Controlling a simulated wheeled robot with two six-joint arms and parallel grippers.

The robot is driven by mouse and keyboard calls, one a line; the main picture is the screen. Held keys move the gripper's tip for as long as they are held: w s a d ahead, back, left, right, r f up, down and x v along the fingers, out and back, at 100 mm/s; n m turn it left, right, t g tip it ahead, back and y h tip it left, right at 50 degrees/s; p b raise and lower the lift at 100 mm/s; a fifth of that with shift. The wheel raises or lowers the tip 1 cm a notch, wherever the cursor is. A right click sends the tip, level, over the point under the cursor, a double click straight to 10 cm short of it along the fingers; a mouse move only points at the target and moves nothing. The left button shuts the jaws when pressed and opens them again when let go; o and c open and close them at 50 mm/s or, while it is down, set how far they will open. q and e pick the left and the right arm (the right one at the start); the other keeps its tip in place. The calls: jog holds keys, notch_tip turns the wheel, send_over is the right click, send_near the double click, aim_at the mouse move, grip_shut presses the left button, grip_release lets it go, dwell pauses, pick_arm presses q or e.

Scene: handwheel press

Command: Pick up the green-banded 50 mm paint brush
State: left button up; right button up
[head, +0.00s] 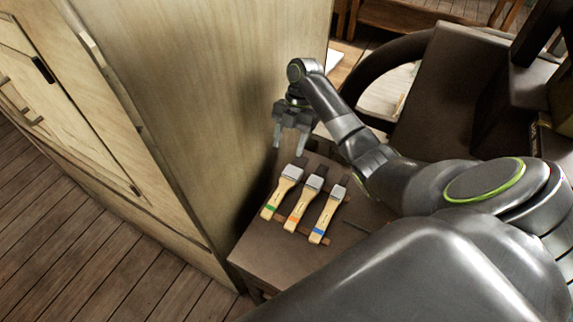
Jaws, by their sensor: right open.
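The green-banded paint brush (281,192) is the leftmost of three brushes lying side by side on a brown table. Its wooden handle with the green band points toward the near edge, and its metal ferrule is at the far end. My right gripper (289,145) is open and empty. In the picture it shows just beyond the ferrule end of the green-banded brush, apart from it. Its height above the table is hard to tell. My left gripper is not in view.
An orange-banded brush (305,203) and a blue-banded brush (328,213) lie to the right on the table (262,240). A tall wooden cabinet (215,90) stands close on the left. A dark handwheel press (440,85) stands behind on the right.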

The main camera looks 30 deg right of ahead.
notch_tip(320, 180, down, 2)
jog(key=s+f+b, duration=0.1)
jog(key=b, duration=0.6)
send_near(278, 196)
jog(key=shift+a+f, duration=0.1)
jog(key=shift+f, duration=0.6)
jog(key=shift+p+x, duration=0.65)
jog(key=shift+x, duration=0.1)
jog(key=shift+s+a+f, duration=0.15)
jog(key=shift+a+f, duration=0.1)
jog(key=shift+f, duration=0.1)
jog(key=p+x, duration=0.1)
jog(key=x, duration=0.3)
jog(key=shift+s+a+f+p, duration=0.1)
jog(key=shift+a+f+p, duration=0.1)
jog(key=shift+p, duration=0.1)
jog(key=shift+f, duration=0.2)
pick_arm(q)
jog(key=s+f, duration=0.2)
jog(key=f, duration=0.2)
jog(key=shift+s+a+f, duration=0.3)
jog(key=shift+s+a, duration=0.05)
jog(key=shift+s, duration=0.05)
pick_arm(e)
jog(key=c, duration=1.1)
